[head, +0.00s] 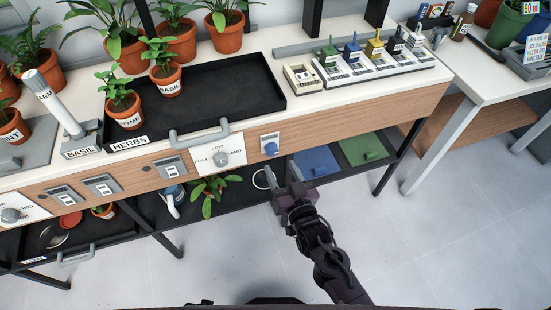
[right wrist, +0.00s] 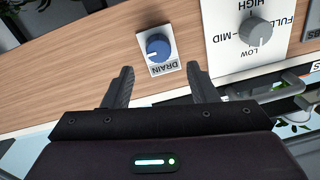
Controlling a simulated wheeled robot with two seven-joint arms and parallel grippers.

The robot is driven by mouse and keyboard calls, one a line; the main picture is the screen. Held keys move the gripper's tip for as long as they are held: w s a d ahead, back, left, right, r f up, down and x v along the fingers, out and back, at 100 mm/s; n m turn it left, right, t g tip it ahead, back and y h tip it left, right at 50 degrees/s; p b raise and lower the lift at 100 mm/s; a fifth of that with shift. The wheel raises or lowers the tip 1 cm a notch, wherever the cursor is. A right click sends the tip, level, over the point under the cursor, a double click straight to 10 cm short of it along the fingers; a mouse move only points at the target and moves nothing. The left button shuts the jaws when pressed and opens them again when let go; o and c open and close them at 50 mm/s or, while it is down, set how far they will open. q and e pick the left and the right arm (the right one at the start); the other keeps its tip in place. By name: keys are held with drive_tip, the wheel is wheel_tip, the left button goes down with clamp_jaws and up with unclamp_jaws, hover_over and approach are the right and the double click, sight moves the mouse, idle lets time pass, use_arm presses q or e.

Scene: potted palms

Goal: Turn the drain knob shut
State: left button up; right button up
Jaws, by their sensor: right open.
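The drain knob (head: 271,149) is a blue dial on a small white plate on the wooden front panel of the bench. In the right wrist view the drain knob (right wrist: 158,47) sits above and between my fingertips, with a white pointer mark toward the left; the label DRAIN reads upside down. My right gripper (head: 291,182) is in front of and below the panel in the head view. In the right wrist view my right gripper (right wrist: 159,78) is open, its two fingers apart with nothing between them, not touching the knob. My left gripper is not in view.
A grey light knob (head: 220,158) on a white dial plate is left of the drain knob; it also shows in the right wrist view (right wrist: 256,30). A grey handle (head: 199,133) juts from the black herbs tray (head: 258,88) above. Blue (head: 315,162) and green (head: 362,149) panels lie on the lower shelf.

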sight(273, 153)
drive_tip(key=x, duration=0.5)
drive_tip(key=shift+w+f, duration=0.1)
drive_tip(key=shift+w, duration=0.05)
drive_tip(key=c, duration=1)
